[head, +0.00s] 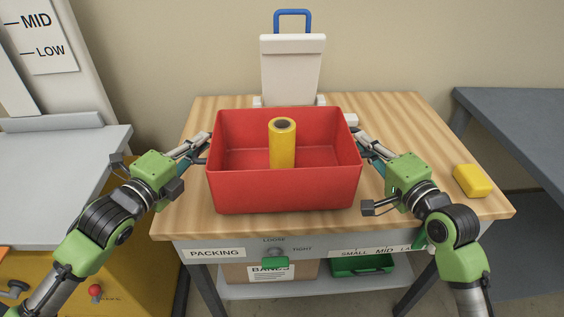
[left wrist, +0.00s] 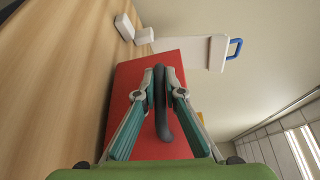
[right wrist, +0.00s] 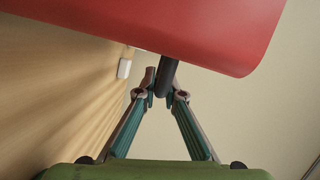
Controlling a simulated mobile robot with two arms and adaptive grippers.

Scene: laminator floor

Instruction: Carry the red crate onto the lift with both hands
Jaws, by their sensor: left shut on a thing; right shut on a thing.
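The red crate (head: 284,190) is over the middle of the wooden table, upright, with a yellow roll (head: 282,146) standing inside. I cannot tell whether its bottom touches the table. My left gripper (head: 204,142) is shut on a dark handle at the crate's left side; the handle shows between the fingers in the left wrist view (left wrist: 165,100). My right gripper (head: 363,142) is shut on the dark handle at the right side, seen in the right wrist view (right wrist: 165,76). A grey platform (head: 60,180) on a yellow body at the left looks like the lift.
The wooden table (head: 400,112) also holds a white device (head: 292,70) with a blue handle behind the crate and a yellow block (head: 472,180) at right. A MID/LOW sign (head: 42,36) stands behind the empty grey platform. A dark table (head: 520,115) is at far right.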

